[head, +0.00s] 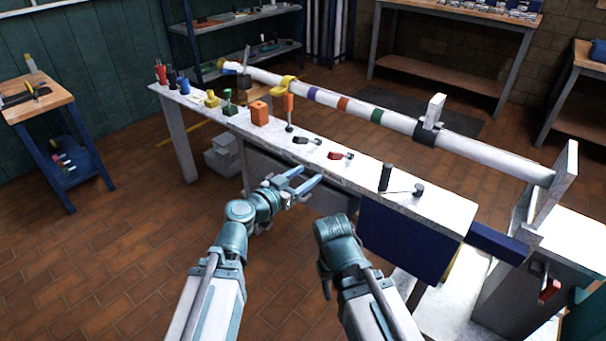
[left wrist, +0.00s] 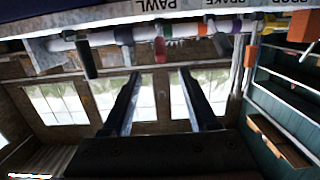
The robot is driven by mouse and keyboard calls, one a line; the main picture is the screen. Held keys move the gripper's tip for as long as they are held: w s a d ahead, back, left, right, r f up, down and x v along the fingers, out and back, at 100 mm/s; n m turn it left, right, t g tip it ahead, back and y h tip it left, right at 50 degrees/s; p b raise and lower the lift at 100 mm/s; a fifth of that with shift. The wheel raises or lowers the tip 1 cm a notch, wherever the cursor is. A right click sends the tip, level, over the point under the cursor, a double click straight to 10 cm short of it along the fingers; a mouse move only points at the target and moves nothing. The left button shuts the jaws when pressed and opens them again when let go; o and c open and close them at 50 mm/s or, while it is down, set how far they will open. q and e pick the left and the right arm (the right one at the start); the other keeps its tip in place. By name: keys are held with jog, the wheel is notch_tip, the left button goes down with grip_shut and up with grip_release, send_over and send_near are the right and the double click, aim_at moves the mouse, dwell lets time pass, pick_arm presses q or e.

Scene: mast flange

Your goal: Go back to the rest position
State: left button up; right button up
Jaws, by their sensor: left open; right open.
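My left gripper (head: 308,177) is in front of the long white bench (head: 350,168), near its front edge below the red-handled piece. Its two fingers are apart with nothing between them. In the left wrist view its dark fingers (left wrist: 160,75) also stand apart and empty. My right arm is folded at lower centre, and the right gripper (head: 325,280) hangs low beside it, mostly hidden by the arm. No object shows in it.
The bench holds an orange block (head: 260,113), a red-handled piece (head: 341,156), a dark-handled piece (head: 306,140) and a dark upright post (head: 385,177). A banded white mast (head: 400,123) lies behind. A blue panel (head: 402,240) hangs at the front right. Floor at left is clear.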

pick_arm(q)
jog(key=shift+w, duration=0.1)
jog(key=shift+f, duration=0.1)
jog(key=s+a+f+n+g+y, duration=0.1)
jog(key=s+f+g+y, duration=0.2)
jog(key=f, duration=0.4)
jog(key=s+a+f+g, duration=0.1)
jog(key=s+f+g, duration=0.3)
jog(key=f+g, duration=0.15)
jog(key=s+a+f+n+g+y, duration=0.4)
jog(key=s+a+f+n+y, duration=0.3)
jog(key=a, duration=0.4)
jog(key=s+d+m+g+y, duration=0.1)
jog(key=s+d+m, duration=0.45)
jog(key=d, duration=0.45)
notch_tip(320, 180, up, 32)
jog(key=s+p, duration=0.1)
jog(key=p, duration=3)
jog(key=shift+f+n, duration=0.2)
jog(key=shift+n, duration=0.25)
